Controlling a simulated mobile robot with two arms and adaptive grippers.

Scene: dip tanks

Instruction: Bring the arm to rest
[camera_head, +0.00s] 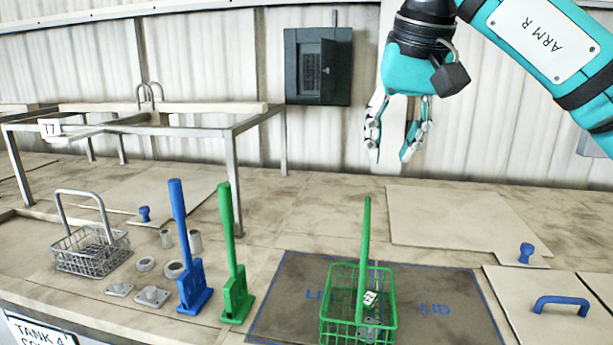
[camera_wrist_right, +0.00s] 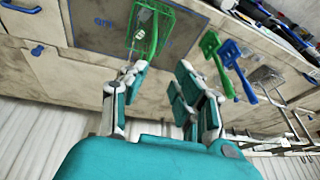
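My right arm (camera_head: 545,50), marked "ARM R", reaches in from the upper right in the head view. Its gripper (camera_head: 393,150) hangs with fingers pointing down, spread apart, with nothing between them. It is in the air above and behind the green basket (camera_head: 358,305). In the right wrist view the two fingers (camera_wrist_right: 165,85) are also apart and empty, and the green basket (camera_wrist_right: 150,30) lies beyond them. My left gripper does not show in either view.
The green basket stands on a dark blue-outlined mat (camera_head: 275,310). Blue (camera_head: 190,285) and green (camera_head: 237,295) upright-handled tools stand left of it. A wire basket (camera_head: 90,250) and small metal parts (camera_head: 152,296) are further left. A metal frame (camera_head: 235,150) rises behind. Lids with blue handles (camera_head: 562,303) lie right.

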